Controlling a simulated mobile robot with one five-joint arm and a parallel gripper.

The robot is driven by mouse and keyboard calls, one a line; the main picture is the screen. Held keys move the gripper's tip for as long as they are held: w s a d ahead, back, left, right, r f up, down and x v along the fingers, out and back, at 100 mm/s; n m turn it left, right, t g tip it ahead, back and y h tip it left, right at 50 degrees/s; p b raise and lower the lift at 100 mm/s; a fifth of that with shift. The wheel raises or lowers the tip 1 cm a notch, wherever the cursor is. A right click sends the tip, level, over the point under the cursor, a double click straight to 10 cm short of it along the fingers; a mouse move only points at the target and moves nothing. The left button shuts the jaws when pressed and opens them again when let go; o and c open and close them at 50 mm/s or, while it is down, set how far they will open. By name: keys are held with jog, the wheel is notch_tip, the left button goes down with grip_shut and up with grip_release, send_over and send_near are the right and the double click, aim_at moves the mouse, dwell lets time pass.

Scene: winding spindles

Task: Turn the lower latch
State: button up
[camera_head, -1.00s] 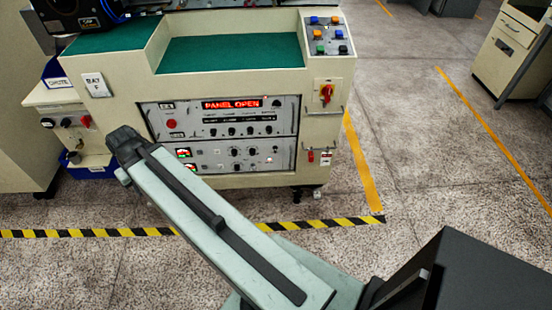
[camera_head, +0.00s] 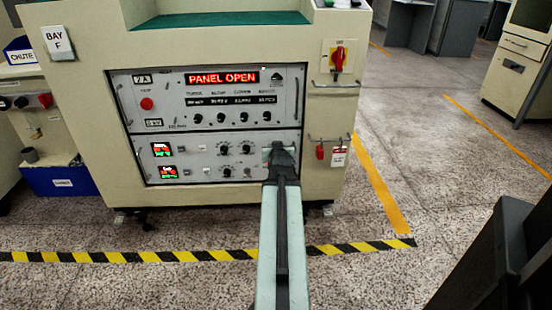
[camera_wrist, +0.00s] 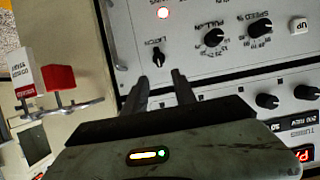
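The lower latch (camera_wrist: 158,56) is a small black knob on the light grey lower panel (camera_head: 205,170), with a label beside it reading LATCH. In the wrist view it sits just beyond the fingertips, in line with the gap between them. My gripper (camera_wrist: 160,78) is open, with two dark fingers apart and nothing between them. The distance from the fingertips to the panel face is hard to tell. In the head view my arm covers the right end of the lower panel, so the latch is hidden there.
Round dials such as the pull knob (camera_wrist: 214,37) lie beside the latch. A handle with a red tag (camera_head: 320,151) sticks out to the right of the panel. The upper panel's display (camera_head: 222,78) reads PANEL OPEN. Striped floor tape (camera_head: 120,257) runs before the cabinet.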

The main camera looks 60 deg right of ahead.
jog(key=b+x, duration=0.2)
jog(key=x, duration=0.5)
jog(key=shift+w+d+b, duration=0.25)
jog(key=shift+d+b, duration=0.05)
jog(key=shift+b, duration=0.05)
jog(key=shift+f, duration=0.1)
jog(key=shift+c, duration=0.3)
